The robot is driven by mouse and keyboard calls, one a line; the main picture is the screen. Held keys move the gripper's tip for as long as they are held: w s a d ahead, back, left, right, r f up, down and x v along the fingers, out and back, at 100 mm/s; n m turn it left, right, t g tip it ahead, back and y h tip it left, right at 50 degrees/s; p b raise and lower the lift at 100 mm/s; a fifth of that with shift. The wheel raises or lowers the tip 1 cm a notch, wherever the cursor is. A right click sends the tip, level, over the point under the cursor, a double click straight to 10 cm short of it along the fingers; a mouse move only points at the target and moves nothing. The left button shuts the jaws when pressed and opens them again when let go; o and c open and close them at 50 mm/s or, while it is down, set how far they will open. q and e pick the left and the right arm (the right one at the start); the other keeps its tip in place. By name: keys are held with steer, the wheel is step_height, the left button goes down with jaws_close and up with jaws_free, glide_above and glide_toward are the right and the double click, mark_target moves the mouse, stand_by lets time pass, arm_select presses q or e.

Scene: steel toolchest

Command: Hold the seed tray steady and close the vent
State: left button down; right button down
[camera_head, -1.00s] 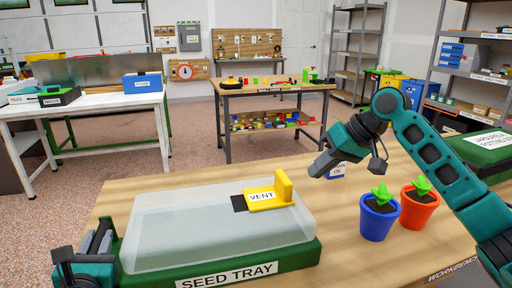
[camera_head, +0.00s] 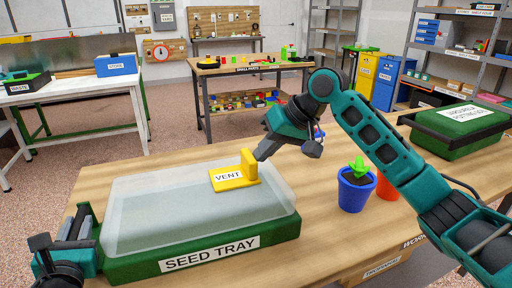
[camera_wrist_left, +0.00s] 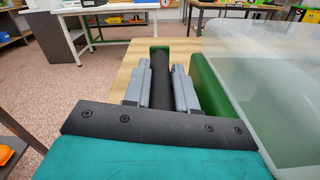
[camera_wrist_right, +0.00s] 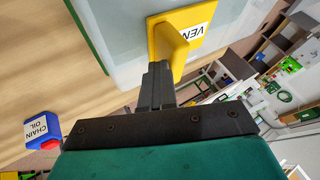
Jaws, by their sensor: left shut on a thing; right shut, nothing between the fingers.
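The green seed tray (camera_head: 205,250) with its clear lid (camera_head: 130,205) sits on the workbench. The yellow vent (camera_head: 235,178) lies on top of the lid, and no dark opening shows beside it. My left gripper (camera_head: 88,232) is at the tray's left end; in the left wrist view it (camera_wrist_left: 160,85) is shut on the tray's black handle bar (camera_wrist_left: 160,60). My right gripper (camera_head: 260,156) is shut and empty, its tips against or very near the right side of the vent's upright tab (camera_wrist_right: 168,42). The exact contact is hard to tell.
A blue pot (camera_head: 355,188) with a plant stands right of the tray, an orange pot (camera_head: 386,188) behind my right arm. A blue chain oil container (camera_wrist_right: 42,130) stands beyond the gripper. A green-lidded box (camera_head: 460,122) is at the bench's right.

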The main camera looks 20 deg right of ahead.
arm_select(q)
steer(key=shift+s+d+f, duration=0.1)
steer(key=shift+d+f, duration=0.15)
steer(key=shift+f, duration=0.2)
arm_select(e)
steer(key=shift+a, duration=1.3)
steer(key=shift+s, duration=0.1)
steer(key=shift+d+f, duration=0.1)
steer(key=shift+d, duration=0.3)
arm_select(q)
steer(key=shift+a, duration=0.15)
arm_select(e)
steer(key=d, duration=0.3)
steer(key=shift+d, duration=0.2)
steer(key=v, duration=1)
steer(key=shift+d, duration=0.3)
arm_select(q)
steer(key=c, duration=1)
jaws_free()
steer(key=shift+r, duration=0.1)
steer(key=shift+o, duration=0.9)
steer(key=shift+r, duration=0.15)
